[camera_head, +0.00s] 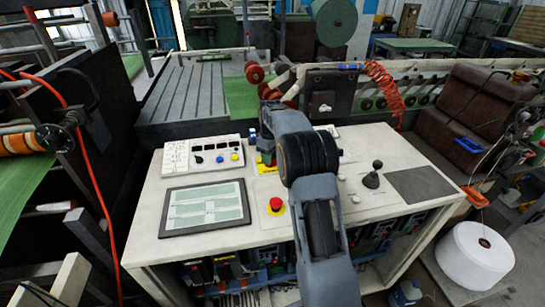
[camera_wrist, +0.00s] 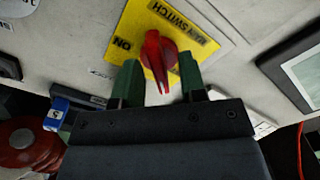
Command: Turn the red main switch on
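The red main switch (camera_wrist: 157,50) is a rotary knob on a yellow plate (camera_wrist: 190,22) in the wrist view. Its narrow handle points down in the picture, toward my gripper. The plate carries the word ON at its left and partly readable SWITCH lettering along its upper right. My gripper (camera_wrist: 160,63) is open, with one green finger on each side of the knob's handle. Gaps show between the handle and both fingers. In the head view, part of the yellow plate (camera_head: 264,167) shows beside my arm; the arm hides most of the switch area.
The white console top holds a red emergency button (camera_head: 276,205), a framed screen (camera_head: 205,207), a button panel (camera_head: 203,156) and a black joystick (camera_head: 372,176). A dark box (camera_head: 329,95) with a coiled red hose (camera_head: 384,85) stands at the back edge.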

